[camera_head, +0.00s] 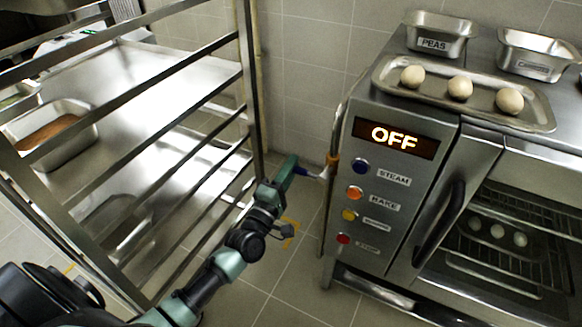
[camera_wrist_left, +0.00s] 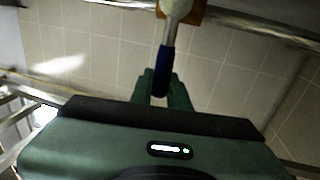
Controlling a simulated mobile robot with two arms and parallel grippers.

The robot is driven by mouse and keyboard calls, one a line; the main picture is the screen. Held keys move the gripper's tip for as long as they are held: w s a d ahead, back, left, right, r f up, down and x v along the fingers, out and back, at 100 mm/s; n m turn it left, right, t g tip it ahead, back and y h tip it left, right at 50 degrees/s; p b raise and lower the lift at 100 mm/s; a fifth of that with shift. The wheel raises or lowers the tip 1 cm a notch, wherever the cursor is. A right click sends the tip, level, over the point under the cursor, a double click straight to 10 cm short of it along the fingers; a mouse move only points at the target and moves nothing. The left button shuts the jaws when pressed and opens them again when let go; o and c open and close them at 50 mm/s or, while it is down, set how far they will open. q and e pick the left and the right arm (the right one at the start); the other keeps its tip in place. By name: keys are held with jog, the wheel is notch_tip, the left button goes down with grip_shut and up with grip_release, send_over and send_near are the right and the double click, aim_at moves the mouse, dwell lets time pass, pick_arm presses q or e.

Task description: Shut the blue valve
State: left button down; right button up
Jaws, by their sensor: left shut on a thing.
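The blue valve's handle (camera_head: 303,171) sticks out to the left from a pipe at the oven's left side, by an orange-brown fitting (camera_head: 332,160). My left gripper (camera_head: 293,168) reaches it from the left and is shut on the handle. In the left wrist view the blue handle (camera_wrist_left: 165,65) runs down from a pale metal stem (camera_wrist_left: 175,10) to between the fingers of my left gripper (camera_wrist_left: 163,92). My right gripper is not in view.
The oven (camera_head: 400,220) stands right, its display reading OFF (camera_head: 394,137). A tray with three round pale items (camera_head: 540,110) and steel pans (camera_head: 440,35) sit on top. A metal rack (camera_head: 248,80) stands close to my left arm. Tiled floor shows between rack and oven.

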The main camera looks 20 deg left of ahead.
pick_arm(q)
jog(key=c, duration=1.6)
grip_release()
jog(key=s, duration=0.2)
jog(key=s+f, duration=0.1)
jog(key=s, duration=0.4)
jog(key=shift+s+a+f+p, duration=0.1)
jog(key=shift+s+f+p, duration=0.2)
jog(key=shift+p, duration=0.05)
